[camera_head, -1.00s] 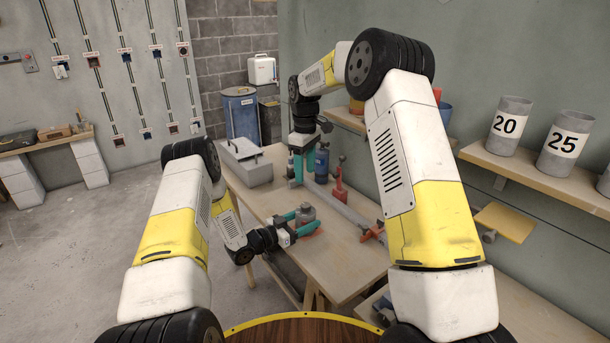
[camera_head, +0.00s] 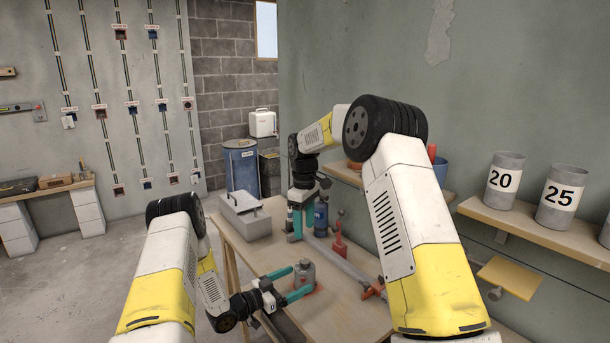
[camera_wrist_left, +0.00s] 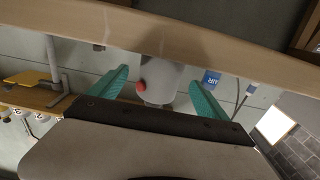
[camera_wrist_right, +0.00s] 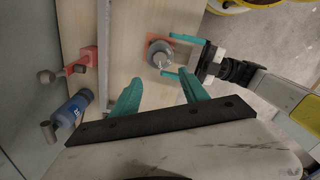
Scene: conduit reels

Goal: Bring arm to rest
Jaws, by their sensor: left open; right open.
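My left gripper (camera_head: 302,278) is open and level, low over the workbench. Its teal fingers point at a grey canister (camera_head: 306,272) that stands upright on a small orange-red pad (camera_wrist_right: 157,45). In the right wrist view the fingertips (camera_wrist_right: 167,56) are at the canister's near side, one to each side. In the left wrist view the canister (camera_wrist_left: 158,82), with a red spot, shows between the open fingers. My right gripper (camera_head: 295,235) is open and empty, pointing down over the bench farther back. Its fingers (camera_wrist_right: 163,90) have bare bench below them.
The workbench (camera_head: 262,255) also bears a grey toolbox (camera_head: 245,216), a blue bottle (camera_head: 320,217), a red clamp-like tool (camera_head: 339,242) and a long grey rail (camera_head: 350,266). A wall shelf (camera_head: 540,233) at right carries grey cylinders marked 20 and 25.

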